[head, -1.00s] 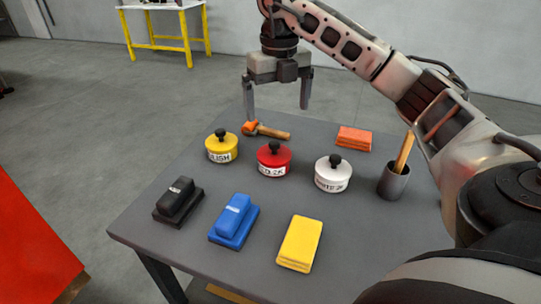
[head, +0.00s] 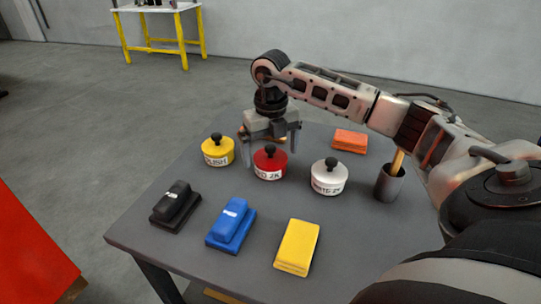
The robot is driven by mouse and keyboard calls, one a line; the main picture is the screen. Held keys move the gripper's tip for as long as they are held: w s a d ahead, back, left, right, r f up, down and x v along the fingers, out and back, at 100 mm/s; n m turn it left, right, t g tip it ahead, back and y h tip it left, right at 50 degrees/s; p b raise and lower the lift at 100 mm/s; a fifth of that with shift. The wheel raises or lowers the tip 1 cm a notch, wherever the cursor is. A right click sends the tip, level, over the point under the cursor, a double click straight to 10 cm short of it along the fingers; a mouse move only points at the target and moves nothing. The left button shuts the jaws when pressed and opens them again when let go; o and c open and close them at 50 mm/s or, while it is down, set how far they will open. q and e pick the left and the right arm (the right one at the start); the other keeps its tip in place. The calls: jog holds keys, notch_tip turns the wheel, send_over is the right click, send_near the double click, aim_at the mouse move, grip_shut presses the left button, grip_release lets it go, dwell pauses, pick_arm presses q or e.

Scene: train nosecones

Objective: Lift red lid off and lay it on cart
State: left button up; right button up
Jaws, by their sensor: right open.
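The red lidded pot (head: 270,164) stands upright on the grey cart (head: 145,224), between a yellow pot and a white pot. Its red lid (head: 262,158) has a black round knob (head: 269,149) and appears seated on top. My right gripper (head: 269,155) is open and empty, pointing down, with its two fingers to the left and right of the red pot's top in the picture. The picture does not settle whether the fingers are around the knob or behind it; no contact shows. My left gripper is not in view.
The yellow pot (head: 217,153) and white pot (head: 328,181) flank the red one closely. Black (head: 174,206) and blue (head: 230,224) blocks and a yellow pad (head: 297,246) lie in front. An orange pad (head: 349,141) and a dark cup (head: 389,185) are right. The front left cart corner is bare.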

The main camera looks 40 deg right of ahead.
jog(key=c, duration=1.1)
